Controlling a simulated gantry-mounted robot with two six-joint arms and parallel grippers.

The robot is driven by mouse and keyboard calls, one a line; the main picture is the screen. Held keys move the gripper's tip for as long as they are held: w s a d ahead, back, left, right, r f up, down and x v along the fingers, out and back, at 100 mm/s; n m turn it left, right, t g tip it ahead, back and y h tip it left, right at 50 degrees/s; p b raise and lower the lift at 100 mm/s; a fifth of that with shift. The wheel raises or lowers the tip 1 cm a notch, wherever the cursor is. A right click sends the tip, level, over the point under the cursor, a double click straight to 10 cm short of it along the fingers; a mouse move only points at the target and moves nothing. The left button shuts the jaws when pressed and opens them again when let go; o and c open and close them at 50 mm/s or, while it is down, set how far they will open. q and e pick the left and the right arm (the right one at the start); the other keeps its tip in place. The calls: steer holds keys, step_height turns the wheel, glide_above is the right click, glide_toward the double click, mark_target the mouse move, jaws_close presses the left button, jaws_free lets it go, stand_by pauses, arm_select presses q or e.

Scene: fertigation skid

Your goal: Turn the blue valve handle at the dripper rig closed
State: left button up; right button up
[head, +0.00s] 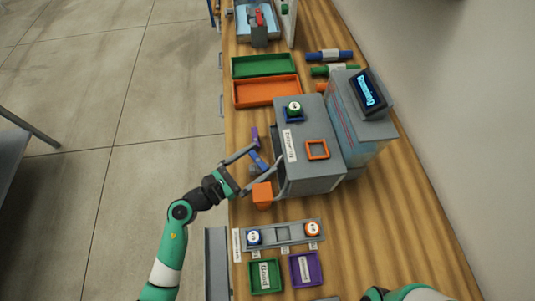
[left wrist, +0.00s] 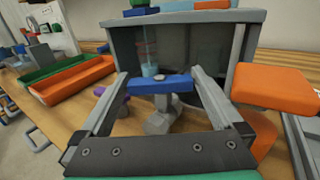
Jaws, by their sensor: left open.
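The blue valve handle (head: 259,161) sits on a grey valve body at the front of the grey dripper rig box (head: 324,170). In the left wrist view the blue handle (left wrist: 160,84) lies crosswise, with a round pale cap at its middle and the grey valve body below. My left gripper (head: 268,153) is open, its two fingers reaching toward the rig on either side of the handle. In the left wrist view the fingers (left wrist: 160,75) flank the handle's ends; I cannot tell whether they touch it. My right gripper is out of view.
An orange block (head: 262,195) stands close beside the left fingers. A purple handle (head: 255,138) is just beyond the blue one. Green (head: 277,65) and orange (head: 243,92) trays lie farther back. A grey strip with round tokens (head: 254,237) and labelled trays (head: 253,276) lie nearer.

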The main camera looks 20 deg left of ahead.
mark_target(262, 161)
arm_select(q)
steer(key=x, duration=0.3)
steer(key=shift+w+d, duration=0.15)
steer(key=c, duration=1.1)
steer(key=shift+o, duration=0.2)
steer(key=shift+d+f+m+g+h+b, duration=0.1)
steer(key=shift+m+g+h+b, duration=0.85)
steer(key=shift+h+b, duration=0.35)
steer(key=m+g+h+b, duration=0.2)
steer(key=m+g+b, duration=0.1)
steer(key=shift+s+d+f+h, duration=0.1)
steer(key=shift+s+d+h, duration=0.2)
steer(key=shift+s+h, duration=0.1)
steer(key=shift+s+d+r+m+g+h+b, duration=0.1)
steer(key=shift+m+g+h+b, duration=0.25)
steer(key=shift+g+b, duration=0.2)
steer(key=shift+s+d+r+m+g+h+b, duration=0.1)
steer(key=shift+m+g+h+b, duration=0.2)
steer(key=shift+g+b, duration=0.25)
